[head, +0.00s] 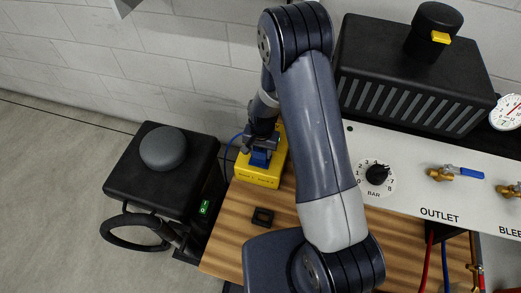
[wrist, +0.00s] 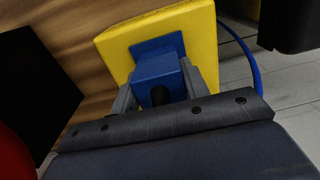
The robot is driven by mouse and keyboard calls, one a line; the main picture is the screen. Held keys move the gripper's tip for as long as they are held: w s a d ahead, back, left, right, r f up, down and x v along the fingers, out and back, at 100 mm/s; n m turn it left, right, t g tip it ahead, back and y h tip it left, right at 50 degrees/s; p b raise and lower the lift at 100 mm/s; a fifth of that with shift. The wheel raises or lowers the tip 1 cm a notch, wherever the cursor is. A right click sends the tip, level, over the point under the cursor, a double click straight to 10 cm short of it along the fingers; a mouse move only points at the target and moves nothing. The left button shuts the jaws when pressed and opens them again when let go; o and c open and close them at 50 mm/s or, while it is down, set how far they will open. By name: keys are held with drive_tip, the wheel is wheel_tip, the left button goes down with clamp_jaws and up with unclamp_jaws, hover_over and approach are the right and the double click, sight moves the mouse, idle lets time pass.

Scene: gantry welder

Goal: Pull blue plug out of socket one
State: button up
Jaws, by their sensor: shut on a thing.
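The blue plug (wrist: 158,74) is between the fingers of my gripper (wrist: 160,92), which is shut on it in the wrist view. The plug sits against a blue socket face on the yellow socket box (wrist: 118,42). I cannot tell whether it is fully seated. In the head view the yellow box (head: 258,176) stands on the wooden bench, and the blue plug (head: 260,158) shows at its top under my gripper (head: 262,145). My arm hides part of the box. The printed label on the box is too small to read.
A blue cable (wrist: 240,42) runs behind the box. A black stool-like unit (head: 160,172) with a grey knob stands left. A small black square part (head: 262,217) lies on the wooden bench (head: 228,226). The white gauge panel (head: 405,202) and a black vented housing (head: 415,75) stand right.

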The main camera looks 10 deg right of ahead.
drive_tip(key=shift+r+p, duration=0.35)
drive_tip(key=shift+r, duration=0.25)
drive_tip(key=shift+r, duration=0.15)
drive_tip(key=shift+r+p, duration=1.4)
drive_tip(key=shift+r, duration=0.7)
drive_tip(key=shift+s, duration=0.1)
